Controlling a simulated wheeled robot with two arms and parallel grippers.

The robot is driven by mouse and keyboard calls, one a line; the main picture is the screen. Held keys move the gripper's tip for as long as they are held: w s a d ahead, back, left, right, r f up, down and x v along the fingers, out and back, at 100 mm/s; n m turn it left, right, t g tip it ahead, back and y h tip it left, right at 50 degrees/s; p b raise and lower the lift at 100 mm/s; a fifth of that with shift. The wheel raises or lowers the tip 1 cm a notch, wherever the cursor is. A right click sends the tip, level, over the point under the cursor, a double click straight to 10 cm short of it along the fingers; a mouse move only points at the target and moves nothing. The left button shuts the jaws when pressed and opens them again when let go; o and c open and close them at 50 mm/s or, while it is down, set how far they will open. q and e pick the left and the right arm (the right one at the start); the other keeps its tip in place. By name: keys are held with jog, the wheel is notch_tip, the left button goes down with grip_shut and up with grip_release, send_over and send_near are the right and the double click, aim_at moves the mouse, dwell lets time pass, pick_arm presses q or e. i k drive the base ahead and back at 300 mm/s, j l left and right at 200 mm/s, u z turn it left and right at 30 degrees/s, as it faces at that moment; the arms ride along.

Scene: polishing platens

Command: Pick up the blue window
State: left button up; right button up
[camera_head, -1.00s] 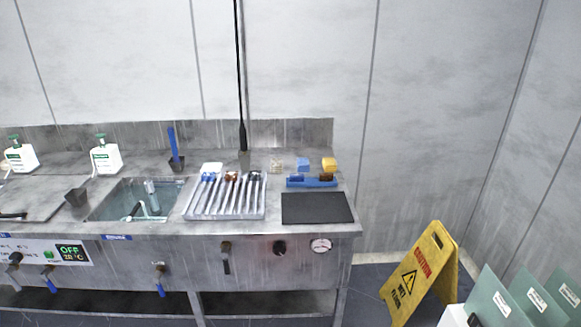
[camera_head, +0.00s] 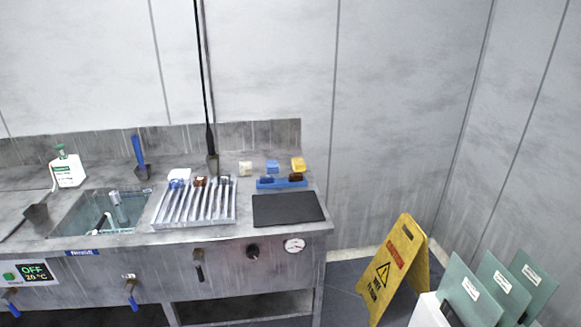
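I cannot tell for certain which thing is the blue window. A small blue block (camera_head: 272,167) sits at the back right of the metal bench, between a cream block (camera_head: 245,169) and a yellow block (camera_head: 298,164). In front of them is a low blue holder (camera_head: 281,184) with a dark blue piece (camera_head: 266,180) and a brown piece (camera_head: 296,178) on it. Several pale blue-green panes stand upright at the lower right; the front one (camera_head: 470,292) is nearest. Neither of my grippers is in view.
The bench (camera_head: 150,240) holds a sink (camera_head: 110,214), a ribbed metal tray (camera_head: 195,204), a black mat (camera_head: 287,209), a scoop with a blue handle (camera_head: 139,155) and a white bottle (camera_head: 66,168). A yellow caution sign (camera_head: 393,270) stands on the floor between bench and panes.

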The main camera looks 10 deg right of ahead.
aim_at(173, 183)
jog(key=i+l+u, duration=0.15)
jog(key=i, duration=0.25)
jog(key=i+l+u, duration=0.15)
jog(key=i, duration=0.25)
jog(key=i+l+u, duration=0.1)
jog(key=i+l, duration=0.2)
jog(key=i, duration=0.1)
